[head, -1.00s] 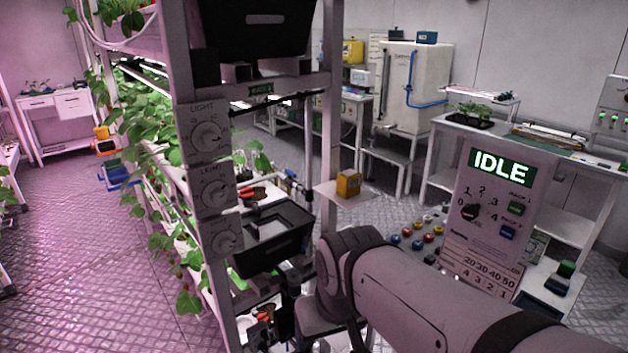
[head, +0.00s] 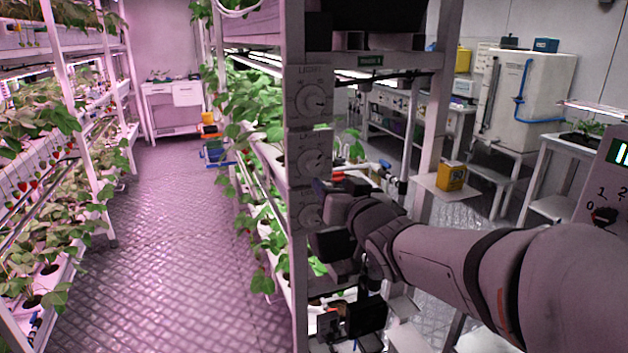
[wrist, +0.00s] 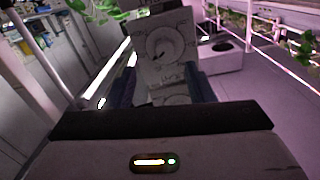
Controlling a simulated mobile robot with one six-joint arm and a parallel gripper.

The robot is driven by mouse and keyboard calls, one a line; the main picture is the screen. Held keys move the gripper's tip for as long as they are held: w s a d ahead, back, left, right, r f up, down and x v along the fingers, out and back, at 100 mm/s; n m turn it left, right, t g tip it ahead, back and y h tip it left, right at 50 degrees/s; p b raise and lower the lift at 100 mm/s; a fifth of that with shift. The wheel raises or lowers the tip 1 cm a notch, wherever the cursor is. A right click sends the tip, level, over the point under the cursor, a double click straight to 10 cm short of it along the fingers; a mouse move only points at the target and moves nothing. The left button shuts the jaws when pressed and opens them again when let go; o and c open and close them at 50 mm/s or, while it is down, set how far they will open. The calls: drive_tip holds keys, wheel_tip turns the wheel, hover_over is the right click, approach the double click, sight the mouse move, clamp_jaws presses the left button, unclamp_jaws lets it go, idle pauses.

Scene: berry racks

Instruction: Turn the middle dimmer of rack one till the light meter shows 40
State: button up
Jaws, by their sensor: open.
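Three light dimmers with round knobs sit one above another on the rack's front post in the head view: a top dimmer (head: 311,98), the middle dimmer (head: 311,160) and a bottom dimmer (head: 308,210). My gripper (head: 326,190) is in front of the post, just below the middle dimmer, partly covering the bottom one. In the wrist view, my open gripper (wrist: 161,88) has a finger on each side. One dial (wrist: 165,47) shows beyond and between the fingers, apart from them; I cannot tell which dimmer it is.
Plants line the rack beside the post. A clear aisle floor (head: 180,230) lies to the left, with another planted rack (head: 85,120) beyond. A yellow box (head: 451,176) sits on a small shelf at right. A control panel (head: 600,190) is cut off at the right edge.

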sight(315, 168)
drive_tip(key=x, duration=0.5)
drive_tip(key=p+x, duration=0.1)
drive_tip(key=x, duration=0.2)
drive_tip(key=shift+a+r, duration=0.25)
drive_tip(key=shift+r, duration=0.1)
drive_tip(key=shift+c, duration=0.2)
drive_tip(key=c, duration=1)
drive_tip(key=shift+o, duration=0.2)
drive_tip(key=shift+f+n+b, duration=0.15)
drive_tip(key=shift+n+b, duration=0.15)
drive_tip(key=shift+b, duration=0.1)
